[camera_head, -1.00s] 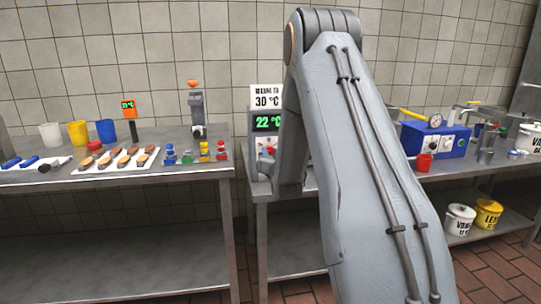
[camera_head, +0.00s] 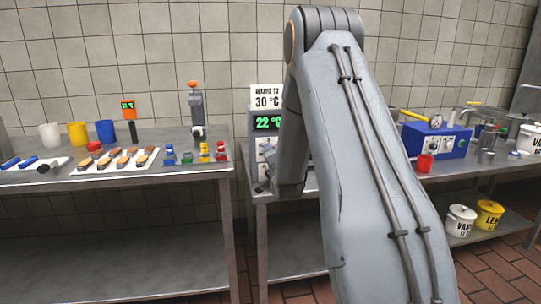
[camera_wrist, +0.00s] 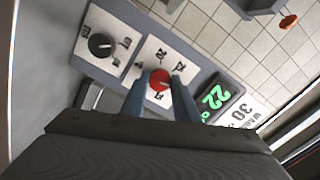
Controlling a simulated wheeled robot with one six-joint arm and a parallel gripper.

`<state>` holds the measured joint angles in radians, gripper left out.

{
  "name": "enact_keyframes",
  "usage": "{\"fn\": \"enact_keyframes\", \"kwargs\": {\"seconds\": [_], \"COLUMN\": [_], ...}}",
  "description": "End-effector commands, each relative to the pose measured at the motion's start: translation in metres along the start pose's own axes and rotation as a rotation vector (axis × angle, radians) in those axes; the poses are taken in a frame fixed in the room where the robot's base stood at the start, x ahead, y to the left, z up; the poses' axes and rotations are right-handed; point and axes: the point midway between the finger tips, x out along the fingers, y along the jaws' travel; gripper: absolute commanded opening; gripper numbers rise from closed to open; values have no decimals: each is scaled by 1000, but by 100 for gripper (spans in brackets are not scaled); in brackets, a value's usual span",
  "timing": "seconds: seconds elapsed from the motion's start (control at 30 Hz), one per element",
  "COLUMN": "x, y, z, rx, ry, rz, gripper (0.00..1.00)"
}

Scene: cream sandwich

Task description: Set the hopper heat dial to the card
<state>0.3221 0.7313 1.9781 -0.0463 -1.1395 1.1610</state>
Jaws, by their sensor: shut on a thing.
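The heat panel shows a green 22 °C display (camera_head: 268,123) with a white card (camera_head: 267,97) reading 30 °C above it. In the wrist view, the red dial (camera_wrist: 160,79) sits on a white scale plate (camera_wrist: 157,54). My gripper (camera_wrist: 159,84) has its two blue-grey fingers on either side of the red dial and is shut on it. The display (camera_wrist: 216,99) and part of the card (camera_wrist: 246,112) show to the right. The scale numbers are too small to read surely. In the head view my arm hides most of my gripper.
A black dial (camera_wrist: 101,44) on its own plate is left of the red one. A table (camera_head: 110,180) with cups, sandwiches and coloured bottles stands left. A blue machine (camera_head: 436,140) and a red cup (camera_head: 425,163) stand right of my arm.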

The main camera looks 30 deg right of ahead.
Motion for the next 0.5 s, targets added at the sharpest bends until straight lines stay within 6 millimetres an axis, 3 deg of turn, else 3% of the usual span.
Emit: {"fn": "enact_keyframes", "kwargs": {"seconds": [0.5], "x": [0], "y": [0], "z": [0], "rx": [220], "ry": [-1], "rz": [2], "gripper": [5]}}
